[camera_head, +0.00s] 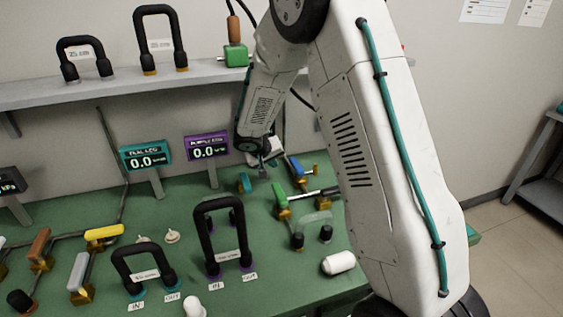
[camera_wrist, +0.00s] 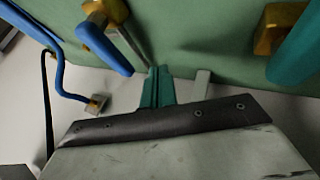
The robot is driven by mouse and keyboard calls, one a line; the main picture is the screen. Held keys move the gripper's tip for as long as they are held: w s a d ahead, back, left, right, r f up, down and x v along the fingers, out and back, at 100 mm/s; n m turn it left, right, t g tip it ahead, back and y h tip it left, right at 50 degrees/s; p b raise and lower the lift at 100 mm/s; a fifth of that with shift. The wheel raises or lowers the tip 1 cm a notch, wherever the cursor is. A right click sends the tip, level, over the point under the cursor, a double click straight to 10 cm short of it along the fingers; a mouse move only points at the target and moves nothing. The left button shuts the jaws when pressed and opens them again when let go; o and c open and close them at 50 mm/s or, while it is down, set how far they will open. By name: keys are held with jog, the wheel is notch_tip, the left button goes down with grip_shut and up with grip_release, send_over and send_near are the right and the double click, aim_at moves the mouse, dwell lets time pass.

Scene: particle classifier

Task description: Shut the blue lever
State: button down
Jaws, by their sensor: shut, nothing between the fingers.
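The blue lever (camera_head: 295,167) stands on a brass valve body at the back of the green bench, right of my gripper (camera_head: 264,171). In the wrist view the blue lever (camera_wrist: 103,46) is at the upper left, its bar slanting down from the brass body. My gripper's teal fingers (camera_wrist: 158,73) are together and empty, close to the lever's right side, with a visible gap in the picture. Whether they touch anything is not clear. The lever's far end in the head view is partly hard to make out.
A teal lever (camera_wrist: 297,48) is at the right of the wrist view. A blue pipe (camera_wrist: 60,72) bends along the wall at left. A green lever (camera_head: 279,195) sits in front of the blue one. Black looped pipes (camera_head: 222,230) stand on the bench in front.

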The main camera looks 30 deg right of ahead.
jog(key=v, duration=0.9)
jog(key=shift+w+r, duration=0.1)
jog(key=s, duration=0.2)
jog(key=s+n+g, duration=0.1)
jog(key=s, duration=0.1)
jog(key=s+g, duration=0.1)
jog(key=s, duration=0.1)
jog(key=shift+d+f+n, duration=0.3)
jog(key=shift+f+n, duration=0.05)
jog(key=shift+n, duration=0.05)
jog(key=s+a+r+y, duration=0.2)
jog(key=s+r, duration=0.3)
jog(key=s, duration=0.6)
jog(key=s+a+r+y, duration=0.2)
jog(key=s+r, duration=0.3)
jog(key=s, duration=0.6)
jog(key=s+a+r+n+y, duration=0.1)
jog(key=s+r, duration=0.4)
jog(key=s, duration=0.6)
jog(key=shift+a+y, duration=0.7)
jog(key=shift+a, duration=0.4)
